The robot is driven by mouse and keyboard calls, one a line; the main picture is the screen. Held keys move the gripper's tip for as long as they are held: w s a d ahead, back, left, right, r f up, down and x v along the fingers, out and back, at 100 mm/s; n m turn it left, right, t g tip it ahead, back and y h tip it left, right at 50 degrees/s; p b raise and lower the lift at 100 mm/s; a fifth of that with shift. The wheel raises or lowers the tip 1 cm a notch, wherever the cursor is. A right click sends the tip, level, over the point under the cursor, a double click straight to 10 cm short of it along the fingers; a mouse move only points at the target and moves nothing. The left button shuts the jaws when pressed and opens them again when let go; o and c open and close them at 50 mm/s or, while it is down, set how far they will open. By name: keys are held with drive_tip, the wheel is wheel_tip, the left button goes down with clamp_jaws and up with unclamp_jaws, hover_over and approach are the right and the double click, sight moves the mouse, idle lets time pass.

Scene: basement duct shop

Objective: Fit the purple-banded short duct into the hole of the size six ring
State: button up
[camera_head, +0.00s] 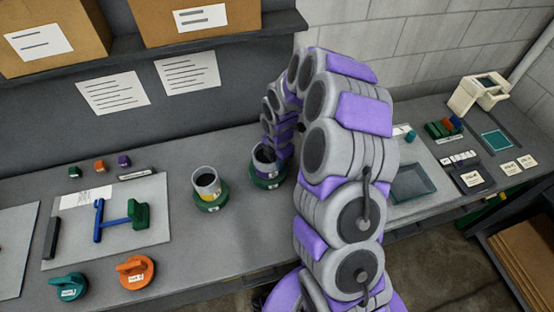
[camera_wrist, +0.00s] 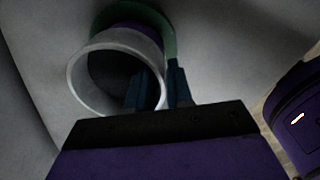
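The purple-banded short duct (camera_wrist: 88,62) is a pale open tube, and its purple band (camera_wrist: 142,32) shows by the green ring (camera_wrist: 168,38) in the wrist view. My gripper (camera_wrist: 158,85) has one finger inside the duct's mouth and one outside, with the wall pinched between them. In the head view this duct is at the green ring (camera_head: 266,182), mostly hidden by my gripper (camera_head: 265,155). How deep it sits in the ring is unclear. Left of it, a yellow-banded duct (camera_head: 206,182) stands upright in another green ring (camera_head: 211,204). The ring labels are too small to read.
A board with blue and green parts (camera_head: 155,185) lies left. Teal (camera_head: 69,287) and orange (camera_head: 135,272) handled pieces stand near the front edge. Small colored blocks (camera_head: 99,165) sit behind the board. A clear tray (camera_head: 412,185) lies right of my arm. A shelf (camera_head: 150,45) overhangs the back.

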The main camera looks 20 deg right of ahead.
drive_tip(key=shift+o, duration=1.3)
wheel_tip(320, 180, up, 17)
drive_tip(key=p, duration=0.1)
drive_tip(key=shift+s, duration=0.15)
drive_tip(key=shift+d+r, duration=0.1)
